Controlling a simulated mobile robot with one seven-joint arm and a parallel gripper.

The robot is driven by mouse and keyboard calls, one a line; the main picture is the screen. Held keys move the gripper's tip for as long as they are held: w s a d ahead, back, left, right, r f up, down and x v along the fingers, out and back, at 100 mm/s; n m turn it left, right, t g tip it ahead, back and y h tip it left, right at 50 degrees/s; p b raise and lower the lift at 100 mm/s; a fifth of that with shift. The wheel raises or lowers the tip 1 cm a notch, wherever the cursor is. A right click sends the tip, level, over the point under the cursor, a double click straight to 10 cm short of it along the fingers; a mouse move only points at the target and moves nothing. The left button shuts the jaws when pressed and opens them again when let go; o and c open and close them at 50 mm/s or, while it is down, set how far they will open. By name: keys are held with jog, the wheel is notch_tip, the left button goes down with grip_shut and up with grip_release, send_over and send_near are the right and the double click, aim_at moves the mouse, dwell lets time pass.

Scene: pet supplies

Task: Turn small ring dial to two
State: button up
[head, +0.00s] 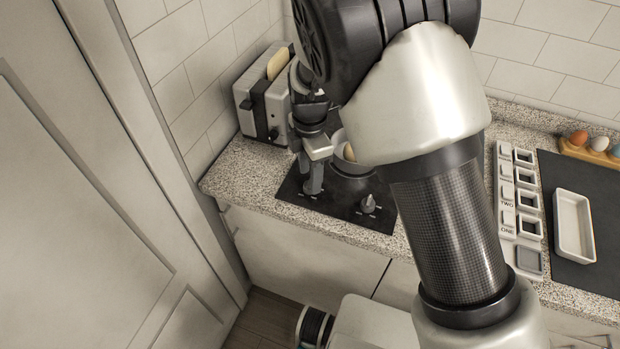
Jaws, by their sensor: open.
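A black hob (292,187) lies at the front of the speckled counter. A pointed grey dial (368,204) stands on its front right part. My gripper (313,186) points down over the front left part of the hob, left of that dial and apart from it. Its jaws are open, but from this angle the gap between the fingers is hard to see. They cover that part of the hob, so I cannot tell whether a second dial is between them. A dark pot (352,186) stands behind, partly hidden by my arm. I cannot read any dial marks.
A toaster (262,95) with bread stands behind left of my gripper. A tall pale door panel (80,200) is at the left. At right are labelled square holders (507,195), a white tray (574,225) on a dark mat, and an egg rack (590,152).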

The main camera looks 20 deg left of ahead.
jog(key=shift+f, duration=1.35)
jog(key=c, duration=1.1)
jog(key=shift+o, duration=0.2)
